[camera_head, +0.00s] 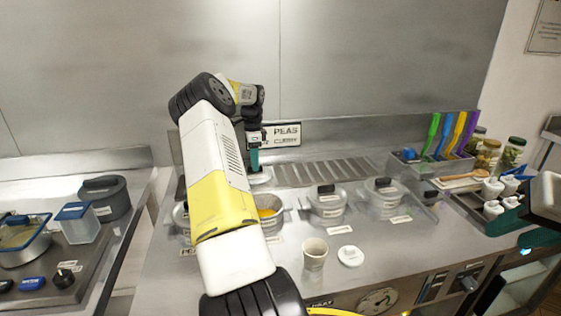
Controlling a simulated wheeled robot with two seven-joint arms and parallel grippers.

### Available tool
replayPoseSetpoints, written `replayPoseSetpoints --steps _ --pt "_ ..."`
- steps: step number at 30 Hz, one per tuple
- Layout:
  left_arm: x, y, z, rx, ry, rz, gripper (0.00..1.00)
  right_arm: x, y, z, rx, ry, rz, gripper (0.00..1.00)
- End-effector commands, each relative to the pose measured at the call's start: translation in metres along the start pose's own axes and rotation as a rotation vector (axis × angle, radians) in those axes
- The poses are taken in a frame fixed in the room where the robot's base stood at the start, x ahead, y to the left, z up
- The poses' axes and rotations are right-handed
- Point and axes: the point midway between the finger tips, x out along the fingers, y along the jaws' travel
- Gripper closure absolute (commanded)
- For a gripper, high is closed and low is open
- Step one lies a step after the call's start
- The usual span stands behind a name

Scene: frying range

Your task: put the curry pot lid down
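My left gripper (254,163) points down behind the front row of pots, its teal fingers seen narrow and close together. A pale lid (262,177), which looks like the curry pot lid, is right under the fingertips. The gripper appears shut on its handle, which the fingers hide. I cannot tell whether the lid touches the surface below. An open pot with orange contents, likely the curry pot (269,212), stands in front of it, partly hidden by my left arm.
Lidded pots (327,203) and (383,195) stand to the right, before a slotted grate (322,172). A paper cup (314,254) and a white round lid (350,256) are on the front counter. A sign (287,131) stands behind. Colored-handled utensils (448,135) and jars are far right.

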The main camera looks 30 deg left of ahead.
Motion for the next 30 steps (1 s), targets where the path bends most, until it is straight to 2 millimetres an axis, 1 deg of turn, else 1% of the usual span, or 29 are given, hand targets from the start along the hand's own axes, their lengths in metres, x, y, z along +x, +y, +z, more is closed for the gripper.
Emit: replayPoseSetpoints --steps 1,6,12,17,20,23,25,26,27,29,30 --pt "-0.010 -0.001 -0.001 0.001 -0.001 -0.004 0.63 0.000 0.000 0.000 0.000 0.000 0.000 0.64" --pt "-0.047 -0.001 -0.001 0.000 0.001 -0.006 0.63 0.000 0.000 0.000 0.000 0.000 0.000 0.64" --pt "-0.086 0.000 -0.001 0.001 0.001 -0.004 0.63 0.000 0.000 0.000 0.000 0.000 0.000 0.64" --pt "-0.105 0.000 0.000 -0.001 0.001 -0.002 0.63 0.000 0.000 0.000 0.000 0.000 0.000 0.64" --pt "-0.114 0.003 -0.005 0.002 -0.001 -0.006 0.63 0.000 0.000 0.000 0.000 0.000 0.000 0.64" --pt "-0.133 0.014 -0.026 0.004 -0.006 -0.031 0.63 0.000 0.000 0.000 0.000 0.000 0.000 0.64" --pt "-0.153 0.031 -0.050 0.001 -0.010 -0.060 0.63 0.000 0.000 0.000 0.000 0.000 0.000 0.64" --pt "-0.163 0.040 -0.061 -0.004 -0.012 -0.075 0.63 0.000 0.000 0.000 0.000 0.000 0.000 0.64" --pt "-0.176 0.055 -0.076 -0.012 -0.011 -0.095 0.63 0.000 0.000 0.000 0.000 0.000 0.000 0.64" --pt "-0.194 0.080 -0.097 -0.033 -0.007 -0.126 0.63 0.000 0.000 0.000 0.000 0.000 0.000 0.64" --pt "-0.205 0.098 -0.109 -0.051 -0.001 -0.146 0.63 0.000 0.000 0.000 0.000 0.000 0.000 0.64"
